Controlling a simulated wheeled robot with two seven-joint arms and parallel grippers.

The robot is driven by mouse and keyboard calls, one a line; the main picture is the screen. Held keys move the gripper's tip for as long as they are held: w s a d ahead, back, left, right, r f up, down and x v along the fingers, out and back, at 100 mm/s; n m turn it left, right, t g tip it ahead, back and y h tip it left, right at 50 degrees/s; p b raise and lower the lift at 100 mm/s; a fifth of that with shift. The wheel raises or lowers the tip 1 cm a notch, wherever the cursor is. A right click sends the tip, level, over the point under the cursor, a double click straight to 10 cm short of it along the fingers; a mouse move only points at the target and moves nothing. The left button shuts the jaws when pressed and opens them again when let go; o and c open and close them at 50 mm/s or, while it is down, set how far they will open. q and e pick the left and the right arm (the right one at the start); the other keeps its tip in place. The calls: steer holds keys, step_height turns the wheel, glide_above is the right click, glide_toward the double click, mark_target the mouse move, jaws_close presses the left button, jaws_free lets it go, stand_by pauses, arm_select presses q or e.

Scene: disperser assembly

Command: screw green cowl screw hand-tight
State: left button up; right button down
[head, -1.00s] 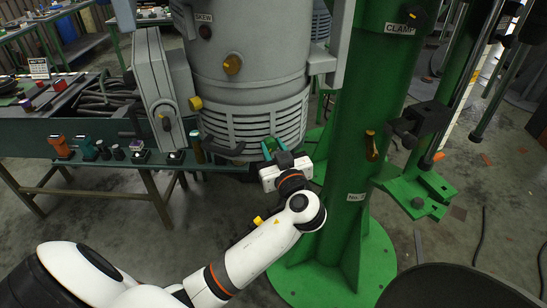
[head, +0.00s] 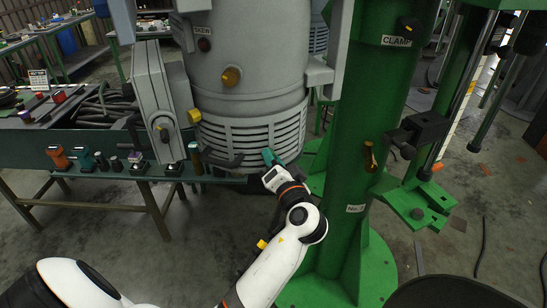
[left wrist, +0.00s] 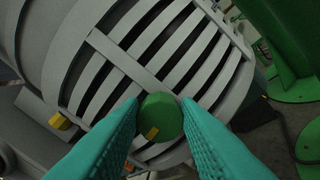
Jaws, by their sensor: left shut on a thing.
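The green cowl screw (left wrist: 161,117), a round knob with a yellow mark on its face, sits at the lower edge of the slatted grey cowl in the left wrist view. My left gripper (left wrist: 158,112) has its teal fingers on both sides of the knob and is shut on it. In the head view my left gripper (head: 268,156) is at the lower right of the slatted cowl (head: 250,138), and the knob is hidden there. My right gripper is not in view.
A yellow knob (head: 194,116) is on the left of the cowl; one also shows in the left wrist view (left wrist: 60,121). The green column (head: 350,130) stands close to the right of my gripper. A bench (head: 75,178) with tools is at the left.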

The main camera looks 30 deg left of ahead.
arm_select(q)
steer(key=m+p, duration=0.6)
steer(key=m, duration=0.5)
steer(key=shift+w, duration=0.1)
stand_by(0.5)
steer(key=o, duration=1)
steer(key=shift+c, duration=0.2)
steer(key=shift+f, duration=0.1)
steer(key=shift+d, duration=0.1)
steer(key=v, duration=1.2)
